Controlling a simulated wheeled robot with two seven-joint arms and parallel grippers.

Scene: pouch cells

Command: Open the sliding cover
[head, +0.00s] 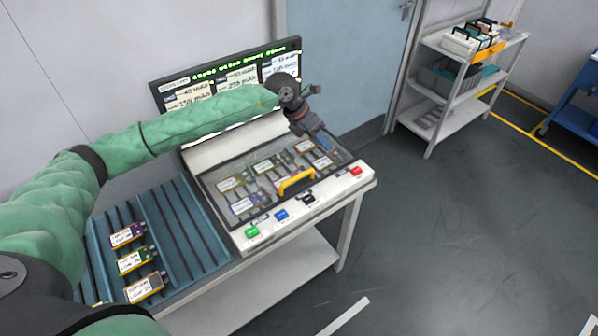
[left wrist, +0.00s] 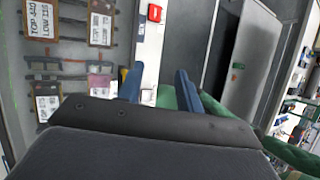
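The sliding cover (head: 222,198) is a clear, greyish panel over the bay of the white tester, with pouch cells showing through it. Its yellow handle (head: 297,182) stands near the front edge. The cover looks shut over the bay. My left gripper (head: 325,143) is above the back right part of the cover, behind and to the right of the handle, apart from it. In the left wrist view its two blue fingers (left wrist: 158,88) are spread with nothing between them. The handle is not clear in that view. My right gripper is not in view.
Green, blue, black and red buttons (head: 355,171) line the tester's front. A screen (head: 165,92) stands behind it. A blue ribbed tray (head: 205,240) with several cells (head: 135,260) is at the left. A shelf cart (head: 440,128) stands far right; the floor between is clear.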

